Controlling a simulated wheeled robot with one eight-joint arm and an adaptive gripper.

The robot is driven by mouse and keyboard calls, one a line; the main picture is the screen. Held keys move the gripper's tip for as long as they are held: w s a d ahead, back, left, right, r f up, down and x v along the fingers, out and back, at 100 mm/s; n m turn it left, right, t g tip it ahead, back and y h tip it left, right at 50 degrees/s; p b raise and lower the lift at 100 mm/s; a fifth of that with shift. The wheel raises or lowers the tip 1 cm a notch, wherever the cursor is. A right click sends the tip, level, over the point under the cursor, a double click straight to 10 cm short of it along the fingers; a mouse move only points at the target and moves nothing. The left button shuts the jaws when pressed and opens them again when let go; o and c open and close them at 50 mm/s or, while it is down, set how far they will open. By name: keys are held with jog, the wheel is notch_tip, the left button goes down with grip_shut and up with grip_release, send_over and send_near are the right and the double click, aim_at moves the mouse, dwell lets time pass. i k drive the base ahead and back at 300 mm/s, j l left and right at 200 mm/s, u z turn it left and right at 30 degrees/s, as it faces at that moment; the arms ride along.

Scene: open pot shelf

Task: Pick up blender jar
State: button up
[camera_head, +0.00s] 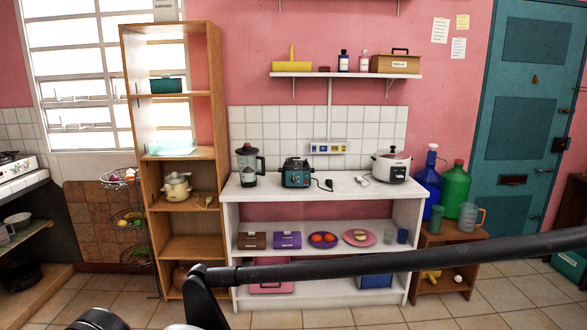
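A blender (250,178) stands upright at the left end of the white shelf unit's top. Its dark see-through blender jar (248,160) has a handle on its right side and a dark lid, and appears seated on the base. My gripper is not in view. A long dark link of my arm crosses the lower right of the picture, well in front of the shelves and below the jar. Nothing touches the jar.
On the white unit's top (340,187), a teal appliance (297,173) stands right of the blender and a white cooker (391,165) further right. A tall wooden shelf (183,219) rises close to the left. A wall shelf (347,75) hangs above. Tiled floor lies in front.

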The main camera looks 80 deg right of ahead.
aim_at(248, 164)
jog(key=z, duration=2.15)
jog(key=i+j+z, duration=0.15)
jog(key=i+j, duration=0.15)
jog(key=i+j+z, duration=0.15)
jog(key=i+j, duration=0.2)
jog(key=i+j+z, duration=0.15)
jog(key=i+j, duration=0.2)
jog(key=i+j+z, duration=0.15)
jog(key=i+j, duration=0.15)
jog(key=i+j+z, duration=0.15)
jog(key=i+j, duration=0.15)
jog(key=j, duration=0.25)
jog(key=i+j+z, duration=0.15)
jog(key=j, duration=0.3)
jog(key=i, duration=0.1)
